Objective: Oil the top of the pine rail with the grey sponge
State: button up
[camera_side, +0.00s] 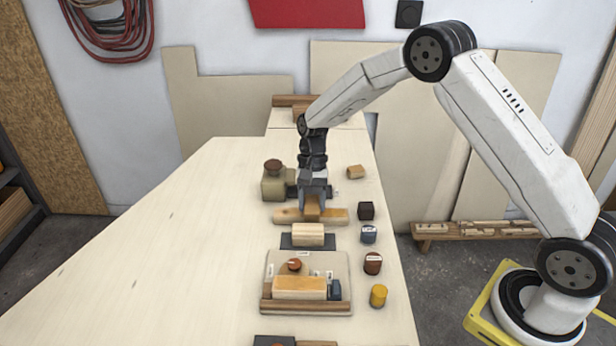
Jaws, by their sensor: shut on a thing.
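My gripper (313,200) points down over a long pale-wood rail (336,216) that lies crosswise on the bench. It is shut on a small brown block (312,208), which sits at the rail's middle; I cannot tell if it touches the rail's top. The held block looks brown rather than grey. A small blue-grey block (368,235) with a white label stands to the right. Another grey block (335,290) stands in the tray. I cannot tell whether either is a sponge.
A light tray (345,265) in front holds an orange-topped wood block (299,286) and a round brown knob. A pale block (308,232) lies on a dark slab. A green jar (273,187) stands behind left. Several small blocks line the right edge. The bench's left side is clear.

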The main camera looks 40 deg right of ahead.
aim_at(276, 215)
jog(key=shift+w+a, duration=2.95)
jog(key=shift+a, duration=0.05)
notch_tip(276, 215, up, 8)
jog(key=shift+d, duration=0.1)
